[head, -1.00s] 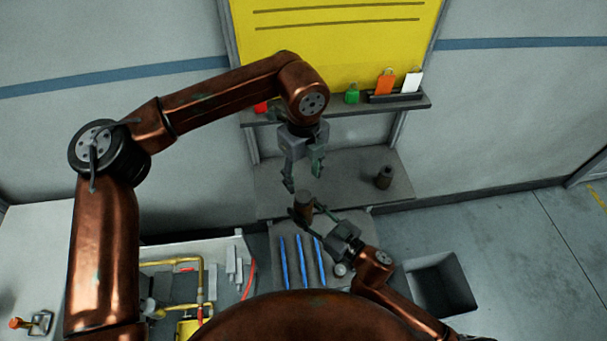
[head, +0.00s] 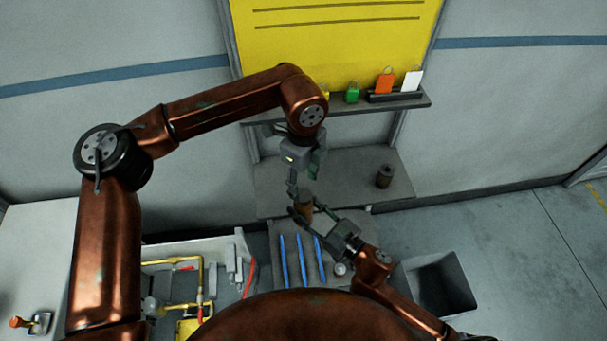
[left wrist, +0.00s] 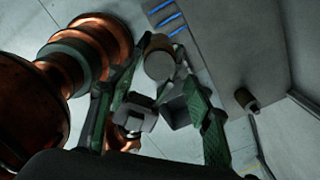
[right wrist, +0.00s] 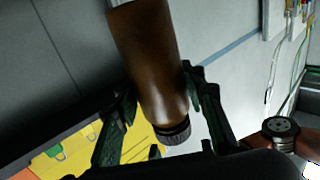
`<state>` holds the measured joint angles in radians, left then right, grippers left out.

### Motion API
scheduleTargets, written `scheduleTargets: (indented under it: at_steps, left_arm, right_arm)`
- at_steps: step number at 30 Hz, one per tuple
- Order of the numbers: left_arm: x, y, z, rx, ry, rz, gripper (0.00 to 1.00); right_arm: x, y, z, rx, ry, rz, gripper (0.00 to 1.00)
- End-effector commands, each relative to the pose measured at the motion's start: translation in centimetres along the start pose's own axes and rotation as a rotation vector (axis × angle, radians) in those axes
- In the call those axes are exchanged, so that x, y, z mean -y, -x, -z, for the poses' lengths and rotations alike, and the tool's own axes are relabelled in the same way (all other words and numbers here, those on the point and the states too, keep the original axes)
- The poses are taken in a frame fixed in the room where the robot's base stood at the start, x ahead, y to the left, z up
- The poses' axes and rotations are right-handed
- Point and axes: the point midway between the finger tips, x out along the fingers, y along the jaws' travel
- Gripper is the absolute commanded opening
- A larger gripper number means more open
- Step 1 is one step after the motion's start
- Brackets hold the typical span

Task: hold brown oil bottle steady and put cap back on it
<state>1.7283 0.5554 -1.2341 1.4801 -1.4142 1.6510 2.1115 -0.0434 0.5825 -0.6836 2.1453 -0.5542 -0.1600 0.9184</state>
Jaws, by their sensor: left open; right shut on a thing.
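The brown bottle (head: 305,209) is in the jaws of my right gripper (head: 310,216), above the blue-striped tray. In the right wrist view the brown bottle (right wrist: 150,65) lies between the fingers, with a dark ribbed ring (right wrist: 174,134) at one end. I cannot tell whether that ring is the cap.
A dark cylinder (head: 384,177) stands on the grey shelf (head: 345,185). A dark bin (head: 440,285) is right. Coloured tags stand on the upper ledge (head: 415,101).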

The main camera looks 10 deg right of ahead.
Motion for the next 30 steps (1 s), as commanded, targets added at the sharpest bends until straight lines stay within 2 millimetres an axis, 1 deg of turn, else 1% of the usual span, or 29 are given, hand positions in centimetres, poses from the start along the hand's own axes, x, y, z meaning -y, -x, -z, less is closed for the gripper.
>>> scheduleTargets:
  at_steps: [1, 6, 12, 22, 30]
  left_arm:
    - [-0.1, -0.9, 0.0, -0.001, 0.000, -0.004, 0.47]
    - [-0.1, -3.2, 0.0, -0.001, -0.001, -0.002, 0.47]
    - [0.0, -4.7, 0.0, 0.000, -0.001, 0.000, 0.47]
    - [0.0, -4.9, 0.0, 0.000, -0.001, 0.000, 0.47]
    - [0.0, -4.8, 0.0, 0.000, -0.001, 0.000, 0.28]
  right_arm:
    - [0.0, 0.0, 0.1, -0.001, 0.000, 0.000, 0.00]
    - [0.0, 0.0, 0.1, -0.001, 0.000, 0.000, 0.00]
    - [0.0, 0.0, 0.1, -0.001, 0.000, 0.000, 0.00]
    - [0.0, 0.0, 0.1, -0.001, 0.000, 0.000, 0.00]
    - [0.0, 0.0, 0.1, -0.001, 0.000, 0.000, 0.00]
